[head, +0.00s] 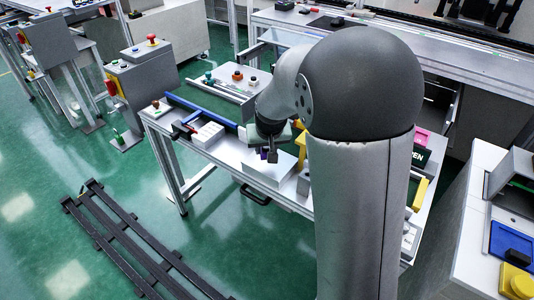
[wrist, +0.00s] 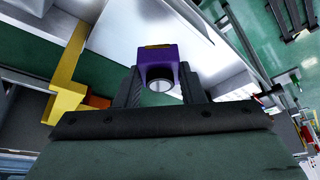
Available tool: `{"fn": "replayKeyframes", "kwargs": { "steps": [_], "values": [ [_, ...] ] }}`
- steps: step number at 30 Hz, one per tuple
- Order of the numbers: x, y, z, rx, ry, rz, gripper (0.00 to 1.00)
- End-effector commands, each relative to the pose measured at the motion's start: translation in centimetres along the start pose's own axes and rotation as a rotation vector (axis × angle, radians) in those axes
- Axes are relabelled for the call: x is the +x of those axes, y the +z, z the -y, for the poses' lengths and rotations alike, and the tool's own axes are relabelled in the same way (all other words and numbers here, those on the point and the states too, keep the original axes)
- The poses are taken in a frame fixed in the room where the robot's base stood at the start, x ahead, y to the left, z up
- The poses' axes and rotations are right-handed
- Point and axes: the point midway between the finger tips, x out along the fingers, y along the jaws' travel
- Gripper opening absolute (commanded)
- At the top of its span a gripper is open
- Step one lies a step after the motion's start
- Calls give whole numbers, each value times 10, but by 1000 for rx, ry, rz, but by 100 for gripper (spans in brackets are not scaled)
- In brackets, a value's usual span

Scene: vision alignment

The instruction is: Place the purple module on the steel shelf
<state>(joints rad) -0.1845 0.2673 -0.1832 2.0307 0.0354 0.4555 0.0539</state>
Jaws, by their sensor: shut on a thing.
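The purple module (wrist: 158,52) is between the two dark fingers of my gripper (wrist: 160,80) in the wrist view. It has a yellow-orange mark on its far edge and a round silvery part facing the camera. My gripper (head: 268,153) is shut on it and points down over the workbench in the head view, where only a small bit of purple shows. A pale, flat, box-like surface (head: 270,172) lies just below the gripper; it looks like the steel shelf, but I cannot be sure. Whether the module touches it I cannot tell.
A yellow bracket (head: 301,146) stands close to the right of my gripper and also shows at left in the wrist view (wrist: 68,84). White blocks (head: 208,135) and a blue bar (head: 200,108) lie to the left on the bench. My arm hides part of the bench.

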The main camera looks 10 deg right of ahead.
Motion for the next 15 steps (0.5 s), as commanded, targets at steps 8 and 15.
{"fn": "replayKeyframes", "kwargs": {
  "steps": [8,15],
  "values": [
    [22,-3,-6,0,0,2,13],
    [45,7,-5,1,-1,-1,13]
  ]
}}
